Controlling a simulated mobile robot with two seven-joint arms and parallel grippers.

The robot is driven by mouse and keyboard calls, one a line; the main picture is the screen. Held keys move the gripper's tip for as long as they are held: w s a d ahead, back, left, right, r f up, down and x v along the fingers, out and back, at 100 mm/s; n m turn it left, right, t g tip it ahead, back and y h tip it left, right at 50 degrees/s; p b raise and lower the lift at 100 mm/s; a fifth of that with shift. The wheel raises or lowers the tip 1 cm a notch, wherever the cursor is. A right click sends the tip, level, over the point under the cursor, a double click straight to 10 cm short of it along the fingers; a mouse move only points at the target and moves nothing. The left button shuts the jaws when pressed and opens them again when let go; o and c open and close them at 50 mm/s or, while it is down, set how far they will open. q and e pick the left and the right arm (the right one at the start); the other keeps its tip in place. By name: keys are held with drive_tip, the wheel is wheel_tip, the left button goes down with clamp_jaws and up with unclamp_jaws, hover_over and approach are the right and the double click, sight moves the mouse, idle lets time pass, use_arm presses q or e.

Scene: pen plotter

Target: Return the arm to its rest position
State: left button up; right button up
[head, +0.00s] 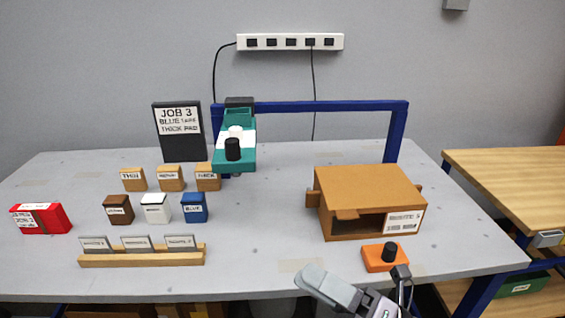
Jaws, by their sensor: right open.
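My right arm comes in at the bottom edge, right of centre, with its right gripper (350,288) low over the front edge of the table. The gripper is open and holds nothing that I can see; its lower part is cut off by the frame. It is just in front of an orange block with a black knob (373,260), and I cannot tell whether they touch. My left gripper is not in view.
The grey table (270,220) bears a brown open-fronted box (368,187), a teal plotter carriage (235,160) on a blue frame (310,107), a job sign (180,148), small labelled blocks, a red box (42,218) and a wooden card rack (140,259). The table's middle is clear.

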drive_tip(key=w+d+f+m+t+h, duration=0.2)
drive_tip(key=d+f+m+t+h, duration=0.5)
drive_tip(key=m, duration=0.7)
drive_tip(key=s+d+f+m+g+h, duration=0.3)
drive_tip(key=s+d+f+m+h, duration=0.1)
drive_tip(key=f+m, duration=0.5)
drive_tip(key=s+d+f+m+g+h+p, duration=0.1)
drive_tip(key=s+d+f+m+g+h, duration=0.2)
drive_tip(key=s+f+m+h, duration=0.3)
wheel_tip(320, 180, down, 4)
drive_tip(key=s+d+m, duration=0.1)
drive_tip(key=m, duration=0.3)
drive_tip(key=shift+s+d+f+h, duration=0.15)
drive_tip(key=shift+s+f+h, duration=0.05)
drive_tip(key=shift+s+h, duration=0.15)
